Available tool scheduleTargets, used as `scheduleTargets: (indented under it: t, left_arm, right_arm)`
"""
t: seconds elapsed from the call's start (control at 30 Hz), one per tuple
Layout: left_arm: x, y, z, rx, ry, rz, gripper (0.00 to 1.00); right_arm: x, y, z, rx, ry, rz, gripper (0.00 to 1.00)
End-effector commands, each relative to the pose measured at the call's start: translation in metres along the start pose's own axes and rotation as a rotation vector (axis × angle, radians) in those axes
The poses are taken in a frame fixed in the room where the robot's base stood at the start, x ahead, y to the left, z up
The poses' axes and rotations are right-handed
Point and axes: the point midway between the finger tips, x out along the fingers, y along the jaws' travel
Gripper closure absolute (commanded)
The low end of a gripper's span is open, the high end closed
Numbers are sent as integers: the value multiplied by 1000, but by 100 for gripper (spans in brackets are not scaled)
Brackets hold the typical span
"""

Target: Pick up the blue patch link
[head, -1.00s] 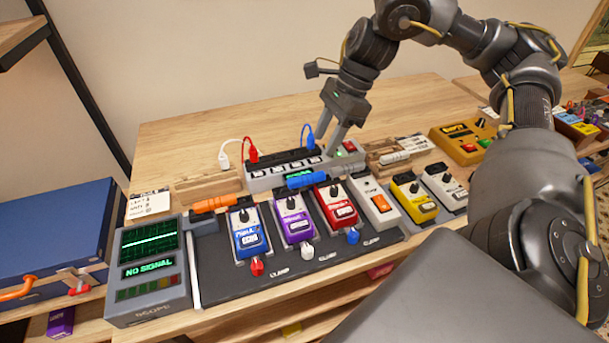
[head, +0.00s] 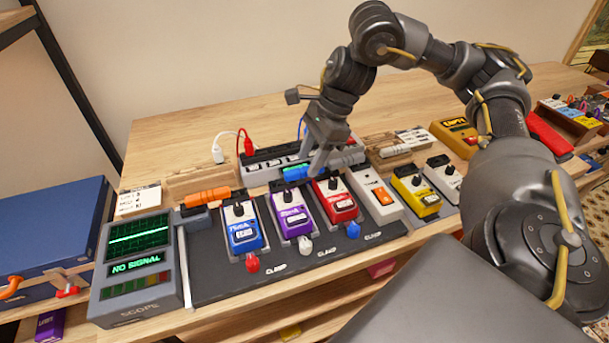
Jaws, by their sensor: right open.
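The blue patch link (head: 293,173) is a short blue rod lying behind the purple pedal (head: 290,214) and the red pedal (head: 335,198), in front of the power strip. My right gripper (head: 312,164) points down with its fingers open at the right part of the link. The fingers hide part of the link, and I cannot tell whether they touch it. My left gripper is not in view.
An orange link (head: 208,197) lies behind the blue pedal (head: 242,228). The grey power strip (head: 262,174) with white, red and blue plugs stands close behind. The scope (head: 138,268) is at left, and bare tabletop lies behind the strip.

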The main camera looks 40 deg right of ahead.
Motion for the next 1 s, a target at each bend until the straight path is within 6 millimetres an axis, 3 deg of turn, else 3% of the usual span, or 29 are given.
scheduleTargets:
  t: [0.2,0.47,0.8,1.0]
  left_arm:
    - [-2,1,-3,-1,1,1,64]
    - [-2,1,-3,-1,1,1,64]
    - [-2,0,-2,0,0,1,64]
    - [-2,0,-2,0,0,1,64]
  right_arm:
    - [21,0,0,1,1,0,56]
    - [22,0,0,1,0,-1,58]
    - [22,0,0,1,0,-1,100]
    - [22,0,0,1,-1,-2,100]
